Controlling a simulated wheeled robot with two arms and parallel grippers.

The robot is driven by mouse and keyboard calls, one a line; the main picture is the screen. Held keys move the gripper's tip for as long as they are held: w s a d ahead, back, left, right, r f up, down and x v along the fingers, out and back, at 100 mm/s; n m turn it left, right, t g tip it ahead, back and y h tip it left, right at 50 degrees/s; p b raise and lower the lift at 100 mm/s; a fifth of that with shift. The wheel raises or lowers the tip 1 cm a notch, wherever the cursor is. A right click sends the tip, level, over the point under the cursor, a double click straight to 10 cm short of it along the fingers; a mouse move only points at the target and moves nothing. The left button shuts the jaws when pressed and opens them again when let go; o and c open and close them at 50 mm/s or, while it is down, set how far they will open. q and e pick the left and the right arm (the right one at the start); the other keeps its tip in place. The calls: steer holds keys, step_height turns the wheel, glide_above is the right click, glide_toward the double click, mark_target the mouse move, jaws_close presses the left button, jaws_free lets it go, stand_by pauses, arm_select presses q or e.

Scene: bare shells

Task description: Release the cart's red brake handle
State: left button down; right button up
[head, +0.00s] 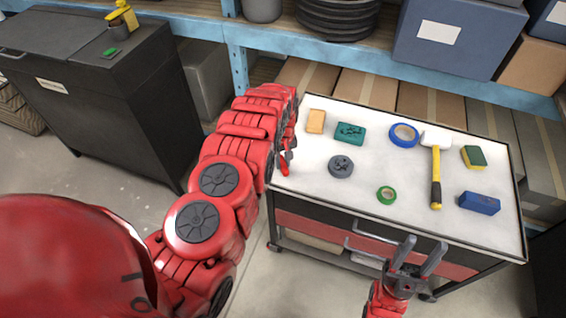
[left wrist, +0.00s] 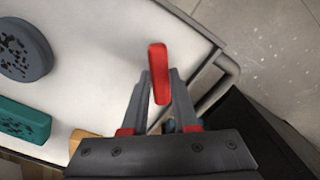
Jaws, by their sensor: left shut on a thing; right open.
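The cart's white top (head: 310,200) is at the centre right of the head view. The red brake handle (left wrist: 159,62) stands out beside the cart's edge in the left wrist view, and a small part of it (head: 283,168) shows at the cart's left side in the head view. My left gripper (left wrist: 159,80) is shut on the handle, one finger on each side of it; in the head view this gripper (head: 287,158) is partly hidden by its arm. My right gripper (head: 420,256) is open and empty in front of the cart's drawers.
On the cart top lie a hammer (head: 436,170), a blue tape roll (head: 404,134), a green tape roll (head: 386,195), a grey disc (head: 341,166) and several small blocks. A dark cabinet (head: 90,90) stands left. Blue shelving (head: 480,84) with boxes stands behind the cart.

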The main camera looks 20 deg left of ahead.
mark_target(283, 163)
arm_select(q)
steer(key=n, duration=0.5)
steer(key=shift+w+n, duration=0.1)
steer(key=shift+n, duration=0.2)
steer(key=n, duration=0.3)
steer(key=shift+b, duration=0.3)
steer(key=shift+n, duration=1)
steer(key=c, duration=0.7)
jaws_free()
step_height(283, 163, up, 17)
steer(key=shift+r+b, duration=0.2)
steer(key=shift+b, duration=0.15)
